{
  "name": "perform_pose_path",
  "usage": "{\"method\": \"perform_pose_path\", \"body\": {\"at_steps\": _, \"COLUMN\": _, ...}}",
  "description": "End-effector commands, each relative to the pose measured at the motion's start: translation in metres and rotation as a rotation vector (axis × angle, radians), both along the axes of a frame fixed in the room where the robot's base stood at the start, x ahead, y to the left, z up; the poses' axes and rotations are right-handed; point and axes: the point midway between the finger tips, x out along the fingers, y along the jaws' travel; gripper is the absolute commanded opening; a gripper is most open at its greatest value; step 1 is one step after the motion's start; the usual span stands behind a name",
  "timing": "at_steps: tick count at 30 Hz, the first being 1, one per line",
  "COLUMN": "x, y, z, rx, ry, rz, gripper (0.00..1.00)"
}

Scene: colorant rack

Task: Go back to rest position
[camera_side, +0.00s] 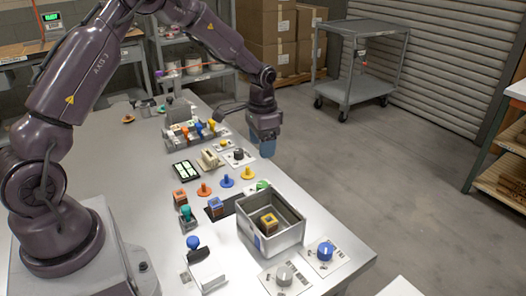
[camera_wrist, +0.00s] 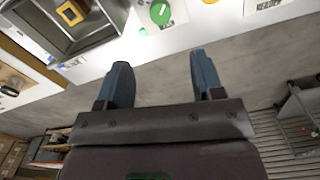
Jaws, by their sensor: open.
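My gripper (camera_side: 265,146) is in the air at the right edge of the table (camera_side: 136,175), with its fingers pointing down in the side view. In the wrist view my gripper (camera_wrist: 159,80) has two blue fingers set apart, with nothing between them. The wrist view shows the table edge and the floor beyond the fingertips. The colorant rack (camera_side: 178,140), with several coloured pieces in it, stands on the table to the left of my gripper.
A grey metal bin (camera_side: 257,236) holds an orange-yellow block (camera_side: 268,222). It also shows in the wrist view (camera_wrist: 95,40). A blue knob (camera_side: 325,250) and a grey knob (camera_side: 284,275) sit on plates at the front. The floor right of the table is open, with a cart (camera_side: 362,90) behind.

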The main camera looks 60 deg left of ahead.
Motion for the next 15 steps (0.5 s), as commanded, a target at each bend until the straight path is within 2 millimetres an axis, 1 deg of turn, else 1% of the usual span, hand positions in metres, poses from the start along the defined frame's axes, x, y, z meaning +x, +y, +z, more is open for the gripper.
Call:
{"method": "perform_pose_path", "body": {"at_steps": 2, "x": -0.008, "y": -0.003, "z": -0.005, "rx": -0.01, "ry": 0.026, "rz": 0.038, "gripper": 0.61}}
{"method": "perform_pose_path", "body": {"at_steps": 3, "x": -0.017, "y": -0.005, "z": -0.009, "rx": -0.016, "ry": 0.052, "rz": 0.059, "gripper": 0.61}}
{"method": "perform_pose_path", "body": {"at_steps": 4, "x": -0.025, "y": -0.006, "z": -0.008, "rx": -0.017, "ry": 0.066, "rz": 0.077, "gripper": 0.61}}
{"method": "perform_pose_path", "body": {"at_steps": 5, "x": -0.032, "y": -0.008, "z": -0.002, "rx": -0.015, "ry": 0.07, "rz": 0.096, "gripper": 0.61}}
{"method": "perform_pose_path", "body": {"at_steps": 8, "x": -0.052, "y": -0.016, "z": 0.023, "rx": -0.002, "ry": 0.068, "rz": 0.137, "gripper": 0.61}}
{"method": "perform_pose_path", "body": {"at_steps": 14, "x": -0.097, "y": -0.037, "z": 0.083, "rx": 0.028, "ry": 0.01, "rz": 0.204, "gripper": 0.61}}
{"method": "perform_pose_path", "body": {"at_steps": 15, "x": -0.107, "y": -0.042, "z": 0.095, "rx": 0.031, "ry": -0.009, "rz": 0.216, "gripper": 0.61}}
